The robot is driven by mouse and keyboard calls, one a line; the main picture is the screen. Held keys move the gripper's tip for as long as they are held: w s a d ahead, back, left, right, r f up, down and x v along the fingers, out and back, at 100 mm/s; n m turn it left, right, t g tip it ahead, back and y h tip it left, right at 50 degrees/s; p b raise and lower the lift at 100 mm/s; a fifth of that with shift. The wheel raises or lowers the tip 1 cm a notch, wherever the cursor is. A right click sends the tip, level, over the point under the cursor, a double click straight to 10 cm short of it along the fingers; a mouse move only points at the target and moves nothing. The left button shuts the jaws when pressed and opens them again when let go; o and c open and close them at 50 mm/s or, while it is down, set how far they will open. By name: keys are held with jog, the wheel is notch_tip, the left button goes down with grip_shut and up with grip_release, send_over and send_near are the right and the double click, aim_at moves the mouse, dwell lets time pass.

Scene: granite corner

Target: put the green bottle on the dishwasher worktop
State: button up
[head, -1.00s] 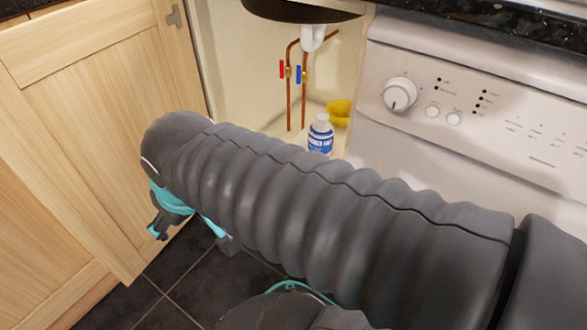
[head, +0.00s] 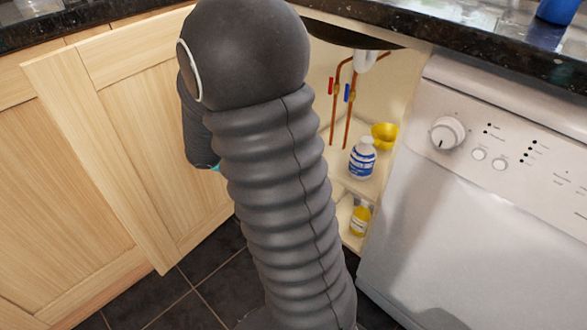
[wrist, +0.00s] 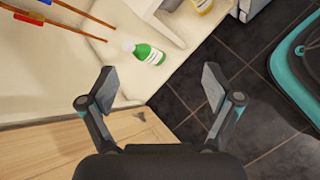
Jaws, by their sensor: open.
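The green bottle (wrist: 148,53) shows in the wrist view, white-capped and pale-labelled. It appears to stand upright on a cream shelf (wrist: 178,32) near the pipes. In the head view it is not visible. My gripper (wrist: 158,82) is open and empty in the wrist view, its fingers spread wide. The bottle is beyond the fingertips, between their lines and a little left of centre, not touched. The dark speckled dishwasher worktop (head: 470,38) runs above the white dishwasher (head: 455,220) in the head view. My arm hides the gripper's fingers there.
A white blue-labelled bottle (head: 361,158), a yellow item (head: 384,135) and copper pipes (head: 350,115) are in the open cupboard. A yellow bottle (head: 360,218) is lower down. An open wooden door (head: 130,150) stands left. A blue object (head: 560,10) stands on the worktop.

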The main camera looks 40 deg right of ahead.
jog(key=w+d+f+n+t+h+p, duration=0.1)
jog(key=w+d+f+n+h, duration=0.1)
jog(key=w+d+f+n, duration=0.45)
jog(key=w+d+f+n+t+h+p, duration=0.15)
jog(key=f+n, duration=0.25)
jog(key=f, duration=0.6)
jog(key=x, duration=1.3)
jog(key=shift+s+f, duration=0.3)
jog(key=shift+f, duration=0.15)
jog(key=shift+d, duration=0.1)
grip_shut()
jog(key=shift+r, duration=0.1)
